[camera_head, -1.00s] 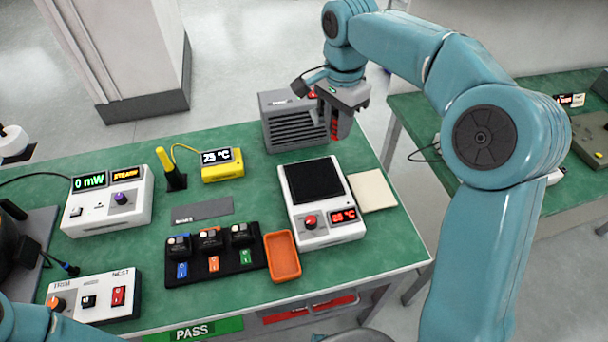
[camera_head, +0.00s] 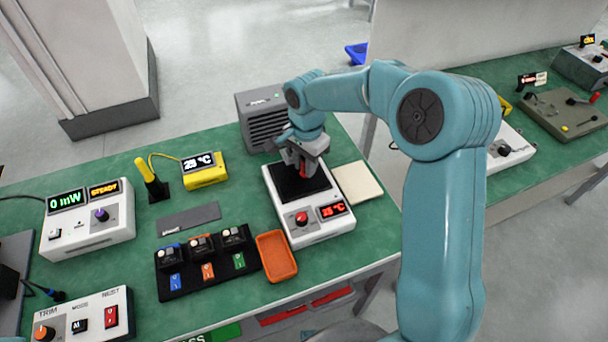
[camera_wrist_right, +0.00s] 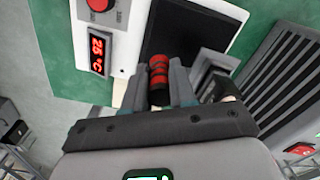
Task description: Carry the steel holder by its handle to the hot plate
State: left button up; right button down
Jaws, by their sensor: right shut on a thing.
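The hot plate (camera_head: 316,228) is a white box with a black top, a red knob and a red °C display. It also shows in the right wrist view (camera_wrist_right: 131,50). My right gripper (camera_head: 300,172) is over the black top and shut on a red and black banded handle (camera_wrist_right: 159,75), which I take for the steel holder's. In the head view only a little red of the handle shows between the fingers. The holder's steel part is hidden, so I cannot tell whether it touches the plate. My left gripper is out of view.
A grey vented box (camera_head: 262,118) stands close behind the hot plate. A cream pad (camera_head: 358,183) lies to its right. An orange tray (camera_head: 276,257) and a black rack (camera_head: 205,270) with several modules are at its left. A grey strip (camera_head: 188,218) lies farther left.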

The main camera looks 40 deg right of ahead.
aim_at(305, 186)
jog(key=shift+w+a+f, duration=0.1)
jog(key=shift+f, duration=0.3)
notch_tip(305, 186, down, 4)
jog(key=shift+r, duration=0.15)
jog(key=shift+f, duration=0.25)
jog(key=shift+f, duration=0.15)
jog(key=c, duration=0.9)
grip_release()
